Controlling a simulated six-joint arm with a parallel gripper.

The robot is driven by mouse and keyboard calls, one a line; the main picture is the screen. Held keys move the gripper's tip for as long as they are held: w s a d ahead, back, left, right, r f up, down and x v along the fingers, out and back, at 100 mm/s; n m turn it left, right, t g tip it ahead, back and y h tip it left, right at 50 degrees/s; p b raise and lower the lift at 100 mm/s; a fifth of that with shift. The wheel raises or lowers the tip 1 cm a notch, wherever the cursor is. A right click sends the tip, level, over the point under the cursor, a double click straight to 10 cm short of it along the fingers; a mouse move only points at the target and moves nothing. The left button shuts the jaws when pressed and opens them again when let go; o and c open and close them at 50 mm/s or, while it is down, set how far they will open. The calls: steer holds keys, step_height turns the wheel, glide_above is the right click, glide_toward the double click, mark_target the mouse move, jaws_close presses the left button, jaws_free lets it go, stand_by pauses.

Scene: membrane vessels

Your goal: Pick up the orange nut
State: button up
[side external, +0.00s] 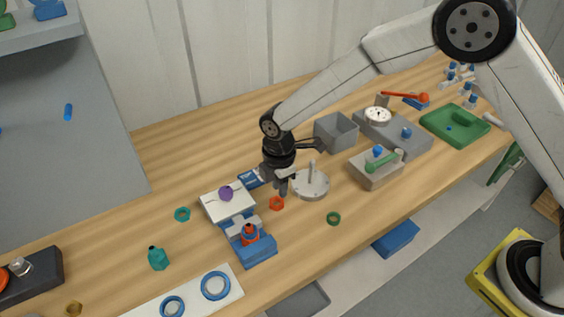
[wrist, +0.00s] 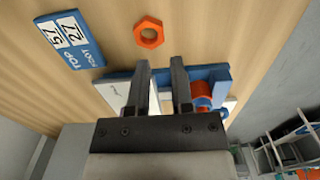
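My gripper (side external: 283,188) points down just above and behind the nut in the side view. In the wrist view my gripper (wrist: 160,65) has its two dark fingers apart with nothing held between them. The nut is fully visible and not touched in the wrist view.
The blue fixture (side external: 258,252) holds an orange-red part beside the nut. A white block with a purple knob (side external: 226,193) stands left. A grey round plate with a post (side external: 310,184) is close right. A green nut (side external: 333,218) and a teal nut (side external: 182,214) lie apart.

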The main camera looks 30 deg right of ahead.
mark_target(280, 206)
steer(key=shift+f, duration=0.4)
steer(key=shift+f, duration=0.1)
steer(key=shift+f, duration=2.5)
jaws_close()
